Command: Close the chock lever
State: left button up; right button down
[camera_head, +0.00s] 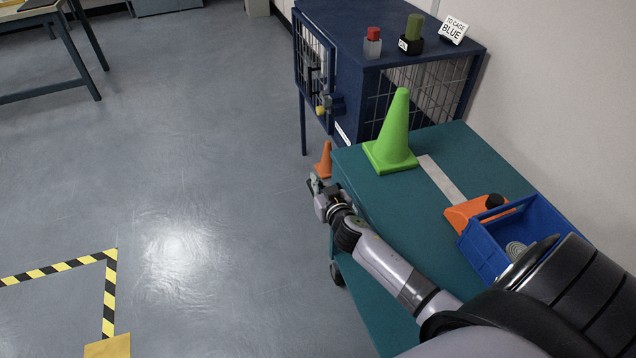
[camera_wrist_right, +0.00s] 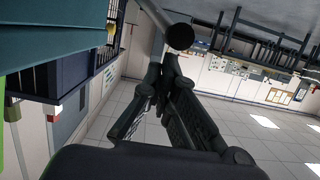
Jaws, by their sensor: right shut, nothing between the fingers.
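An orange block with a black round part (camera_head: 466,213) lies on the teal cart top (camera_head: 440,235), against the blue bin; I cannot tell whether it is the chock. No part is clearly recognisable as the chock lever. My right gripper (camera_head: 317,186) reaches past the cart's left edge, over the floor side, well away from the orange block. In the right wrist view the gripper (camera_wrist_right: 163,68) is shut and empty. My left gripper is not in view.
A green cone (camera_head: 393,135) stands on the cart. A blue bin (camera_head: 530,228) sits at its right. A small orange cone (camera_head: 324,160) is near my gripper.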

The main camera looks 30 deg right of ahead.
jog(key=shift+w+a+f+n+h+b, duration=0.2)
jog(key=shift+a+f+n+h+b, duration=0.1)
jog(key=shift+a+f+n+b, duration=0.85)
jog(key=shift+r+b, duration=0.1)
jog(key=shift+b, duration=0.3)
jog(key=shift+w+r+h, duration=0.1)
jog(key=shift+h, duration=0.2)
